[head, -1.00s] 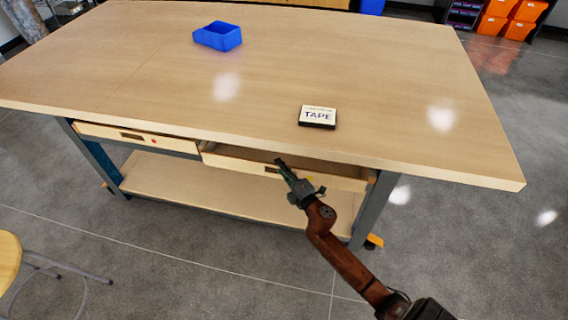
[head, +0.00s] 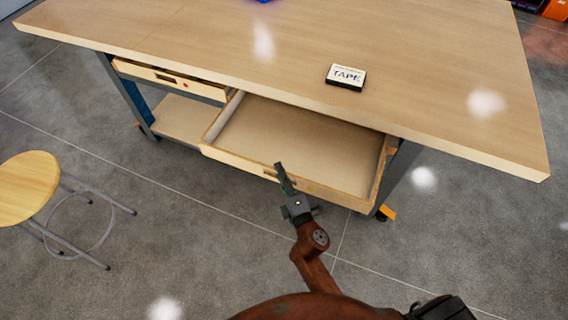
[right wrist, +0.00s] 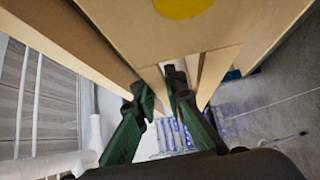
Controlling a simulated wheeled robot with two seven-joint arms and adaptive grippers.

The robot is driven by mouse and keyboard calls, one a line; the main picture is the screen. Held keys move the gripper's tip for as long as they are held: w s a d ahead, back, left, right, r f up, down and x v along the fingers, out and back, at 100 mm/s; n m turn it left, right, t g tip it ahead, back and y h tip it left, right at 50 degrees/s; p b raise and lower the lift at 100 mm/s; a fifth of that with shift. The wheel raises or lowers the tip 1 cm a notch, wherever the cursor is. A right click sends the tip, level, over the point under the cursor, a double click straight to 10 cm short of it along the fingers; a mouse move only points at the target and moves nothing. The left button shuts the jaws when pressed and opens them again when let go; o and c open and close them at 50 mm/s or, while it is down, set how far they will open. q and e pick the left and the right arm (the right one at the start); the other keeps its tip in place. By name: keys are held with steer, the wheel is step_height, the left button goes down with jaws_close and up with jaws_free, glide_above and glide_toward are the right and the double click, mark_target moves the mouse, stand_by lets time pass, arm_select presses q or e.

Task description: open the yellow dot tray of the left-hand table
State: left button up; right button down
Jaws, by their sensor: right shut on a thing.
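The yellow dot tray (head: 325,193) is a pale wooden drawer under the right part of the table. It is pulled far out, and its bare inside shows. Its yellow dot also shows large at the top of the right wrist view (right wrist: 184,7). My right gripper (head: 281,173) is at the tray's front, by the handle slot left of the dot, and is shut on it. In the right wrist view its green fingers (right wrist: 159,92) are close together at the wooden front; the exact contact is hard to see. My left gripper is not in view.
The wooden table (head: 300,75) carries a black-and-white TAPE box (head: 346,76). A second tray with a red dot (head: 175,81) sits to the left, slightly out. A round stool (head: 28,185) stands at the left. The grey floor before the open tray is clear.

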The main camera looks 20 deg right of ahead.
steer(key=shift+s, duration=0.1)
steer(key=c, duration=2.2)
jaws_free()
steer(key=shift+c, duration=0.2)
